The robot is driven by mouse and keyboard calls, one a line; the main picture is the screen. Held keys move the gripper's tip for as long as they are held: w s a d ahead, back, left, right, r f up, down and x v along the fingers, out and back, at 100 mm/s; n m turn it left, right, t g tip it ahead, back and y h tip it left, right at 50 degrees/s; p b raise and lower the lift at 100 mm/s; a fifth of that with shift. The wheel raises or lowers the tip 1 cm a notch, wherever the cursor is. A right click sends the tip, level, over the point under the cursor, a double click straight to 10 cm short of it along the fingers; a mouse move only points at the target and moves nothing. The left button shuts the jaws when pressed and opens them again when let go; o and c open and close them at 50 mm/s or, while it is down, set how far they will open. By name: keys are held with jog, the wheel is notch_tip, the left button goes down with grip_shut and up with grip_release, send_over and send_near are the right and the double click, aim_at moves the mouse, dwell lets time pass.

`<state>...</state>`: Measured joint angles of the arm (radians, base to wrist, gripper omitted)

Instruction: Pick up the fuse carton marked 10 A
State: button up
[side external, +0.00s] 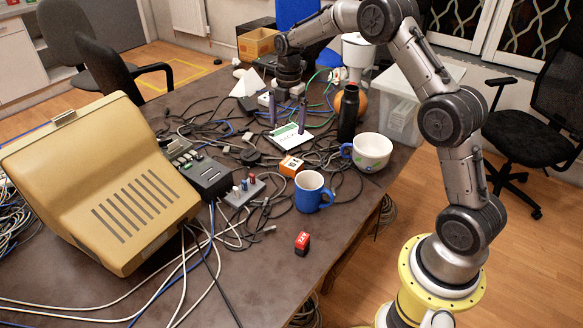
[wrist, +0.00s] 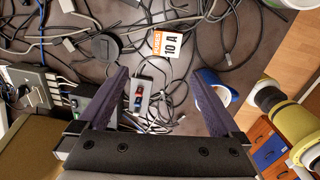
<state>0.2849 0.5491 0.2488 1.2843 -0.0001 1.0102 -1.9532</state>
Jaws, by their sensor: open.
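The fuse carton marked 10 A (wrist: 167,43) is a small orange and white box in the wrist view, above the gap between my fingertips. Its 10 A lettering reads sideways. In the side view, a small orange and white carton (side external: 291,165) lies among cables behind the blue mug. My gripper (side external: 287,115) points down over the table, behind and above that carton, apart from it. In the wrist view, my gripper (wrist: 160,73) has its two purple fingers wide apart with nothing held between them.
A blue mug (side external: 313,191) stands close to the carton, with a patterned cup (side external: 370,152) and black bottle (side external: 348,112) nearby. A grey switch strip (side external: 244,190) lies left. Cables cover much of the table.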

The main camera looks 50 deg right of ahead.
send_over(291, 162)
jog(key=shift+g, duration=0.3)
jog(key=f, duration=1)
jog(key=shift+s+a+f, duration=0.15)
jog(key=shift+s+f, duration=0.1)
jog(key=shift+f, duration=0.05)
jog(key=shift+w+f, duration=0.15)
jog(key=shift+f, duration=2.7)
jog(key=shift+c, duration=0.3)
jog(key=c, duration=1.3)
jog(key=shift+r, duration=0.1)
